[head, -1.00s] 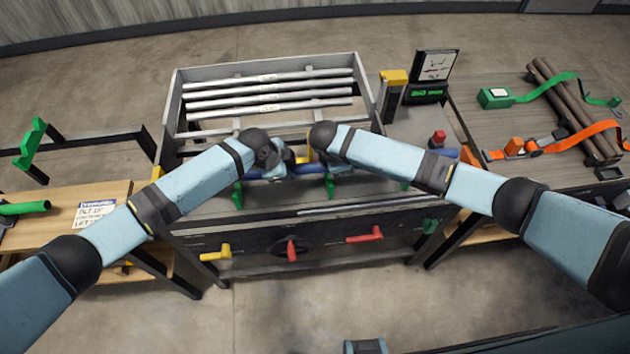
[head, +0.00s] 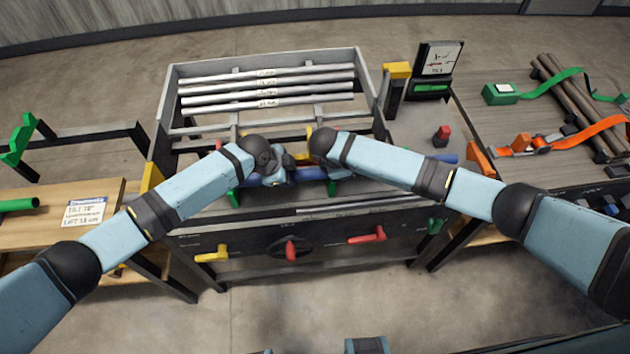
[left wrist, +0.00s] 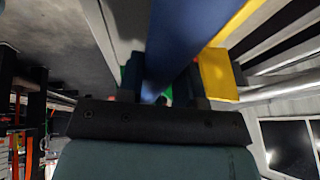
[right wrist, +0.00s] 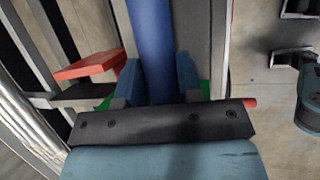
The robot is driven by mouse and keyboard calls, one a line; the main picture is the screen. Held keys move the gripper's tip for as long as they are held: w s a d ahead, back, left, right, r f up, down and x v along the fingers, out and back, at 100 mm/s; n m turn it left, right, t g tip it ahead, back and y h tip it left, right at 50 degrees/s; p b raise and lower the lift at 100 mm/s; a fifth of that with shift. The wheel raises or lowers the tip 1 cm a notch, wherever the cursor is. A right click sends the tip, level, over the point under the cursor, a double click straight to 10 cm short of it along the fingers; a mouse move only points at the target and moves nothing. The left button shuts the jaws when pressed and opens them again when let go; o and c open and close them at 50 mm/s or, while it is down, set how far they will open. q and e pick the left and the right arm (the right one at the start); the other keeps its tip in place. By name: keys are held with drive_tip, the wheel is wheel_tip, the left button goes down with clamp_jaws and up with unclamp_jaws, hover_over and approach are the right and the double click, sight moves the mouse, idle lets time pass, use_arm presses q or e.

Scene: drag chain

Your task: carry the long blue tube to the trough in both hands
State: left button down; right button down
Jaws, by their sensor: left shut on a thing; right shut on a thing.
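The long blue tube (head: 309,173) lies crosswise over the front of the grey bench frame, largely hidden by my grippers and forearms. Its right end shows beyond my right arm. My left gripper (head: 278,176) is shut on the tube; in the left wrist view the tube (left wrist: 185,35) runs between its fingers. My right gripper (head: 334,172) is shut on it close by, and the tube (right wrist: 153,40) runs between the fingers there too. Green supports (head: 234,196) show just below the tube. I cannot tell whether the tube touches them, or which part is the trough.
Several silver tubes (head: 265,92) lie at the back of the frame. Yellow and red handles (head: 291,250) stick out of the bench front. A yellow-topped post (head: 397,72) and a display (head: 440,60) stand at right. A side table (head: 75,200) with a label stands at left.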

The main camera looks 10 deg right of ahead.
use_arm(q)
drive_tip(key=c, duration=0.8)
unclamp_jaws()
use_arm(e)
drive_tip(key=c, duration=0.8)
unclamp_jaws()
drive_tip(key=shift+r, duration=0.15)
use_arm(q)
drive_tip(key=v, duration=1.2)
use_arm(e)
drive_tip(key=v, duration=1.1)
drive_tip(key=shift+s+a+r, duration=0.1)
drive_tip(key=shift+a+r, duration=0.05)
drive_tip(key=shift+r, duration=0.2)
